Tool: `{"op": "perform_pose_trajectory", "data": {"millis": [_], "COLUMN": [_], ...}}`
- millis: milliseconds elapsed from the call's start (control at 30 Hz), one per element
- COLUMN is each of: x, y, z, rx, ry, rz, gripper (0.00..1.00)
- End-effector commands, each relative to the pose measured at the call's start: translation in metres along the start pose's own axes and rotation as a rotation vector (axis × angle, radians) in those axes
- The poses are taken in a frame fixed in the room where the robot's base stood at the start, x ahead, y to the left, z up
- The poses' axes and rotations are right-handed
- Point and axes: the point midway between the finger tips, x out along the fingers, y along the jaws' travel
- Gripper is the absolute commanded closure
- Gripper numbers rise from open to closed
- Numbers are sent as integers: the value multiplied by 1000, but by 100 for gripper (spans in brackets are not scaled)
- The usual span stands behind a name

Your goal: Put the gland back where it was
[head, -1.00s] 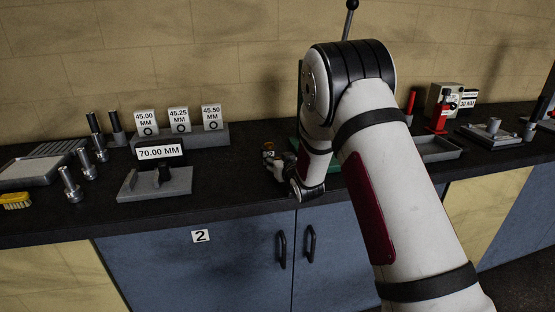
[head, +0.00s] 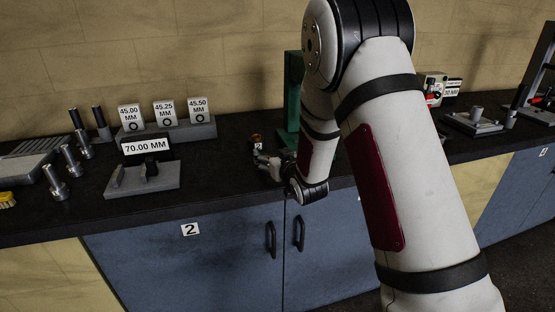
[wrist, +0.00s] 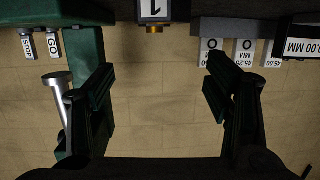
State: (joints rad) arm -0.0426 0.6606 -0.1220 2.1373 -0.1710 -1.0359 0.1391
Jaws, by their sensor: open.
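A small brass-coloured piece (head: 256,137), which may be the gland, shows at a small numbered block just beyond my gripper. In the upside-down wrist view, the brass piece (wrist: 153,29) sits against the block labelled 1 (wrist: 153,10), at the top centre. My gripper (head: 264,158) is low over the front of the bench, beside the green column. In the wrist view its two fingers (wrist: 160,88) are wide apart with nothing between them. The brass piece lies beyond the fingertips, roughly in line with the gap. Its lower part is hidden.
A green column (head: 293,90) stands close by my arm. To the left are a 70.00 MM stand (head: 142,180) and a grey rack (head: 190,131) with several size cards. Two plugs marked GO and STOP (wrist: 40,46) show in the wrist view. Bare bench lies left of my gripper.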

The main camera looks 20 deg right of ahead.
Motion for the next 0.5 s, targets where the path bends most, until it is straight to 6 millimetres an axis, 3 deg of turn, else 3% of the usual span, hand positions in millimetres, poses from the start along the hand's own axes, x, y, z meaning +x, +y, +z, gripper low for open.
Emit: {"op": "perform_pose_trajectory", "data": {"millis": [200,500], "x": [-33,-45], "y": [1,0], "z": [-1,-3], "rx": [0,-1], "ry": [1,-3], "rz": [1,2], "gripper": [28,28]}}
